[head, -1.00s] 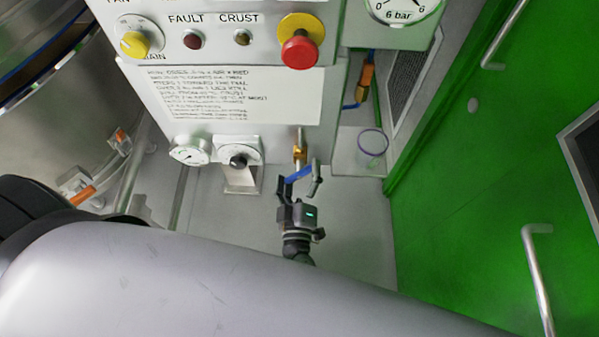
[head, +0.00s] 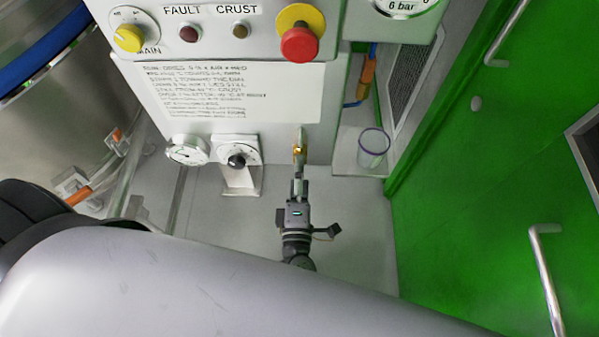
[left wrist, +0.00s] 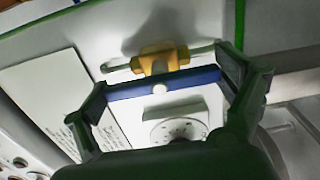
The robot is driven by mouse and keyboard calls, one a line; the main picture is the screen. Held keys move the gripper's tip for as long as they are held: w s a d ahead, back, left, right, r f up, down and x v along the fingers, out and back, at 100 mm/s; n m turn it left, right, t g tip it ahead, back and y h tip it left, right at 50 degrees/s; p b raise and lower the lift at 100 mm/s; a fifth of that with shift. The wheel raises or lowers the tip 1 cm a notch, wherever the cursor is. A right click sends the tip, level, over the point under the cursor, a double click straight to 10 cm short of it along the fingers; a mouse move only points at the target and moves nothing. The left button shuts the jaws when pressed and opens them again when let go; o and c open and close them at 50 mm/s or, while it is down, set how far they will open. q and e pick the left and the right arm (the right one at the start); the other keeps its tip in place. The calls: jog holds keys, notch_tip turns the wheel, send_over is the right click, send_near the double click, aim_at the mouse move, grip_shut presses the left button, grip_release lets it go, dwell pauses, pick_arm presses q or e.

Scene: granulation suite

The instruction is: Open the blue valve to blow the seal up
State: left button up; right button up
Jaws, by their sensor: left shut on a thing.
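The blue valve has a brass body (head: 299,152) on a thin pipe under the front of the control panel in the head view. In the left wrist view its brass body (left wrist: 160,62) sits above a blue lever (left wrist: 165,83), which lies across the picture. My left gripper (head: 298,184) is just below the valve, its fingers seen edge-on. In the left wrist view my left gripper (left wrist: 172,92) has one finger at each end of the lever, shut on it. The lever is mostly hidden in the head view. My right gripper is not in view.
A pressure gauge (head: 187,150) and a black-knobbed regulator (head: 237,160) are left of the valve. A clear cup (head: 373,148) stands on a ledge to the right. A red stop button (head: 300,42) is above, and a green door (head: 480,190) borders the right.

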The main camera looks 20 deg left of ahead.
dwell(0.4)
pick_arm(q)
jog(key=o, duration=0.9)
jog(key=v, duration=1.2)
